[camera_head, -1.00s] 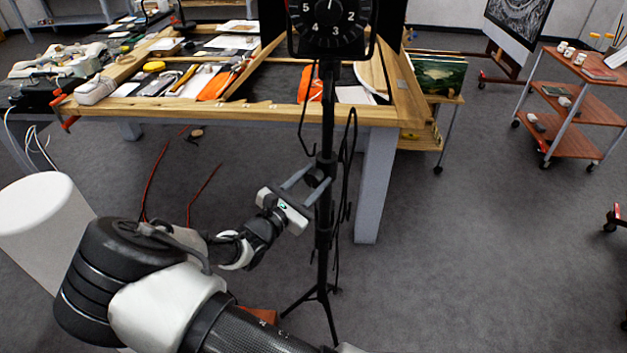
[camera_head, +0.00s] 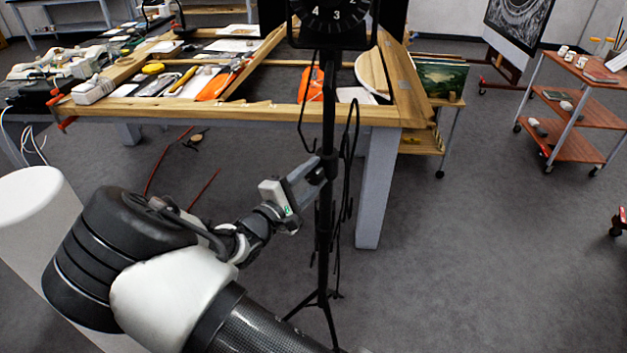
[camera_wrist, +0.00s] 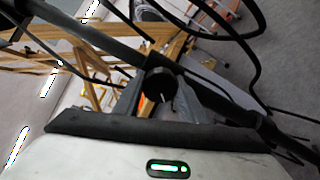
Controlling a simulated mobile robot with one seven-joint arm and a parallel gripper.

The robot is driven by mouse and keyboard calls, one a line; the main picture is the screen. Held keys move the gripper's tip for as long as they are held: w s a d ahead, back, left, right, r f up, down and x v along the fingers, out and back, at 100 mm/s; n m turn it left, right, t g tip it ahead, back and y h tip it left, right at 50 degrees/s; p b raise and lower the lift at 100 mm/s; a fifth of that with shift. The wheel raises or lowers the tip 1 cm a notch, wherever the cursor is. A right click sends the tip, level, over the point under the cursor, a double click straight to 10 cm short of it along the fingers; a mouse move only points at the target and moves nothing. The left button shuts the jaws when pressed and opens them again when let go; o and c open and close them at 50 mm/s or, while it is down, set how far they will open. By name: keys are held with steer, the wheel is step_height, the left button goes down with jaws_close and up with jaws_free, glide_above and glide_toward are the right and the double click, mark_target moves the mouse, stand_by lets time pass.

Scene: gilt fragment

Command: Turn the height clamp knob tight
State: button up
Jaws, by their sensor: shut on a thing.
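The height clamp knob (camera_wrist: 160,84) is a small round black knob with a pale mark on its face, on the dark post of a stand. In the wrist view it sits between the fingers of my gripper (camera_wrist: 153,92). In the head view my gripper (camera_head: 314,172) reaches the black stand (camera_head: 326,225) from the left, rolled to a slant, and is shut on the knob. The fingers mostly hide the knob there. The stand is upright, with a numbered dial (camera_head: 328,14) on its head, cut off by the picture's top edge.
A wooden worktable (camera_head: 230,112) with tools and papers stands behind the stand. Black cables (camera_head: 350,150) hang beside the post. Thin red cords (camera_head: 205,188) lie on the floor at left. A shelved trolley (camera_head: 575,105) stands far right. The floor right of the stand is clear.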

steer(key=shift+m+b, duration=0.3)
steer(key=shift+m, duration=0.3)
steer(key=shift+r, duration=0.1)
steer(key=o, duration=1)
steer(key=v, duration=1.7)
steer(key=shift+s+a+p, duration=0.1)
steer(key=shift+s+p, duration=0.1)
steer(key=shift+p, duration=0.1)
